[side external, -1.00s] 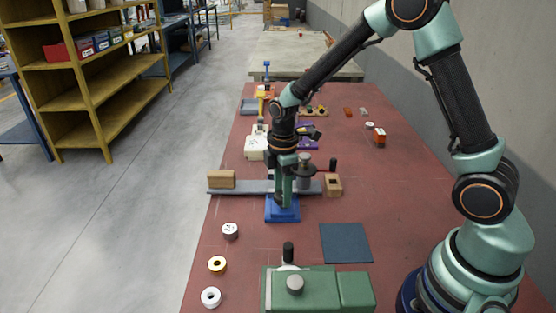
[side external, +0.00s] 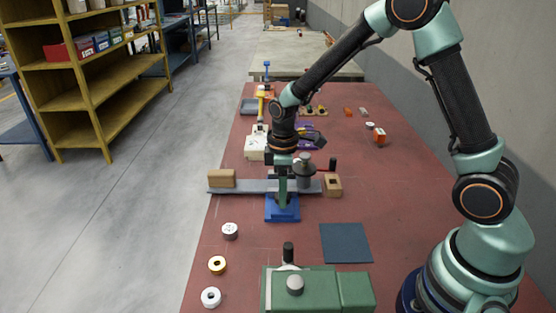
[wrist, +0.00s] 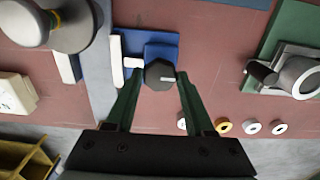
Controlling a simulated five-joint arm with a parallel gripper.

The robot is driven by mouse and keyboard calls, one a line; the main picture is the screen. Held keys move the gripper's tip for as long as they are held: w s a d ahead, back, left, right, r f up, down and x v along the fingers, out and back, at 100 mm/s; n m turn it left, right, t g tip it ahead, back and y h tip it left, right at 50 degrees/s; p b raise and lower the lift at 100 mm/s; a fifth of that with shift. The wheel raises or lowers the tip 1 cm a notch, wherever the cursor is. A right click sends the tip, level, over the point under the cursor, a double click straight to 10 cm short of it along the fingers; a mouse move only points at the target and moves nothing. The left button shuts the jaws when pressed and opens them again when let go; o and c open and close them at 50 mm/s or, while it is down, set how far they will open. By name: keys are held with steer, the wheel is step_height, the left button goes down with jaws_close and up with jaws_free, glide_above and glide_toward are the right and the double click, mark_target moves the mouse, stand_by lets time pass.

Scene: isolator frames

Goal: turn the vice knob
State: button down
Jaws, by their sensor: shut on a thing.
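The vice is a blue block (side external: 283,212) on the table, seen under my gripper in the side view and at the top centre of the wrist view (wrist: 165,52). Its dark, faceted knob (wrist: 159,76) with a pale mark sits between my fingertips in the wrist view. My gripper (side external: 284,190) points straight down over the vice, its green fingers shut on the knob from both sides. In the side view the fingers and wrist hide the knob.
A grey rail (side external: 240,187) with a wooden block (side external: 221,179) lies just behind the vice. A green machine (side external: 318,291) stands at the front, beside a dark square mat (side external: 346,243). Several tape rolls (side external: 217,264) line the left edge.

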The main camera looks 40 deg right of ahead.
steer(key=shift+r, duration=0.1)
steer(key=shift+c, duration=1.3)
jaws_free()
step_height(320, 180, up, 12)
steer(key=shift+r, duration=0.1)
